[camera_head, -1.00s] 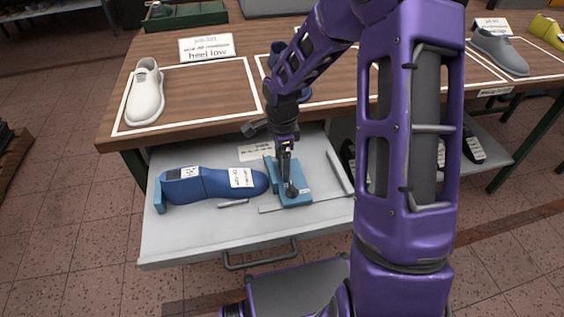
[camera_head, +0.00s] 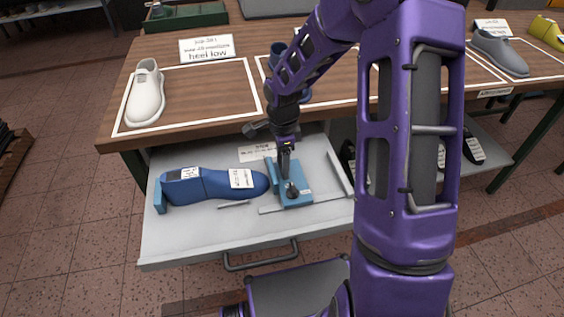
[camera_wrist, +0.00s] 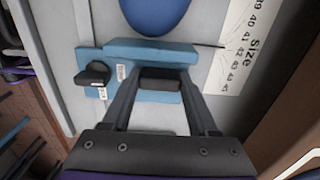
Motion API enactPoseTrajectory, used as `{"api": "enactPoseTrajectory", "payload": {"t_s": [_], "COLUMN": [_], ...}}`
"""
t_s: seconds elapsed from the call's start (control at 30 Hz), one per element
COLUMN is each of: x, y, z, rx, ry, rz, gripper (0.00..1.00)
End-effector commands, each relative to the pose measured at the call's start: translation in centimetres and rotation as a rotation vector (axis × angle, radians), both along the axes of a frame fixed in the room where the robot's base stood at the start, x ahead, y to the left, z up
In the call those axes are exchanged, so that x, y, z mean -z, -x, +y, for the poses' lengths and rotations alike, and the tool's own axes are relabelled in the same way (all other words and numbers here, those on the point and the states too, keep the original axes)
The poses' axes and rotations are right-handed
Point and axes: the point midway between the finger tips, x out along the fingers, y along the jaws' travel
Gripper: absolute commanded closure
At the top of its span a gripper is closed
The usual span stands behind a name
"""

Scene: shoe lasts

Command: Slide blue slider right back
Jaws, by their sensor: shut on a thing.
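The blue slider (camera_head: 297,199) sits on a rail in the open grey drawer, right of the blue shoe last's (camera_head: 215,184) rounded toe. A dark knob (camera_head: 291,189) stands on its base. The slider also shows in the wrist view (camera_wrist: 150,52), with a small gap to the last's tip. My gripper (camera_head: 284,168) points down at the slider's upright part. In the wrist view my gripper (camera_wrist: 160,84) has its two fingers on either side of a part of the slider, shut on it. The exact contact faces are partly hidden.
A size scale (camera_wrist: 240,45) lies along the drawer in the wrist view. A blue stop (camera_head: 160,196) stands at the last's heel. The wooden tabletop (camera_head: 180,90) with a white shoe (camera_head: 145,95) overhangs behind the drawer. The drawer floor in front (camera_head: 190,235) is clear.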

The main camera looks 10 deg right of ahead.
Motion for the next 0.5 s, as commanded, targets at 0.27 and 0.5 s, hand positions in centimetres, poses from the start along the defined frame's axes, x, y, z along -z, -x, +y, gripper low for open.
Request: {"api": "enactPoseTrajectory", "payload": {"t_s": [0.27, 0.5], "x": [-0.2, -0.1], "y": [-0.1, -0.1], "z": [-6.1, -8.7], "rx": [0.007, 0.002], "ry": [0.002, 0.001], "rz": [-0.001, -0.002], "gripper": [1.0, 1.0]}}
